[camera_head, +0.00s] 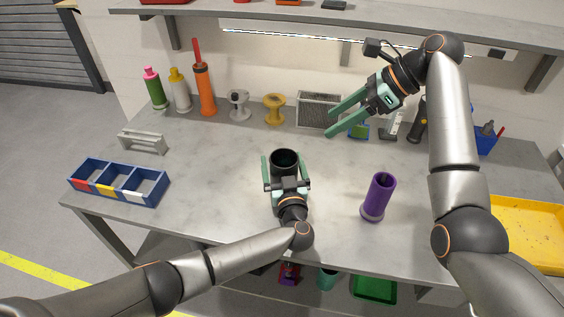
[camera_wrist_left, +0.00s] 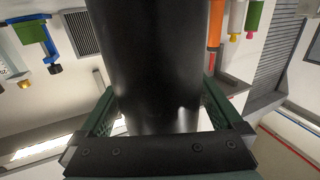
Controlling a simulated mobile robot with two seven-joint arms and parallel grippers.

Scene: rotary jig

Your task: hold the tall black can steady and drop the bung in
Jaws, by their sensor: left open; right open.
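The tall black can (camera_head: 284,157) stands upright on the grey bench with its round mouth open at the top. My left gripper (camera_head: 286,174) is open, with its green fingers on either side of the can. In the left wrist view the can (camera_wrist_left: 158,65) fills the middle between the fingers (camera_wrist_left: 160,108), and slim gaps show beside it. A purple cylinder (camera_head: 378,193) with a wider foot stands upright to the right of the can; it may be the bung, but I cannot tell for sure. My right gripper (camera_head: 331,123) is open and empty, raised above the back of the bench.
A blue three-compartment tray (camera_head: 118,187) and a grey rack (camera_head: 142,142) lie at left. Bottles, an orange tube (camera_head: 203,90) and spools (camera_head: 274,109) line the back. A yellow tray (camera_head: 530,225) is at right. A shelf (camera_head: 300,17) overhangs the back. The bench between can and purple cylinder is clear.

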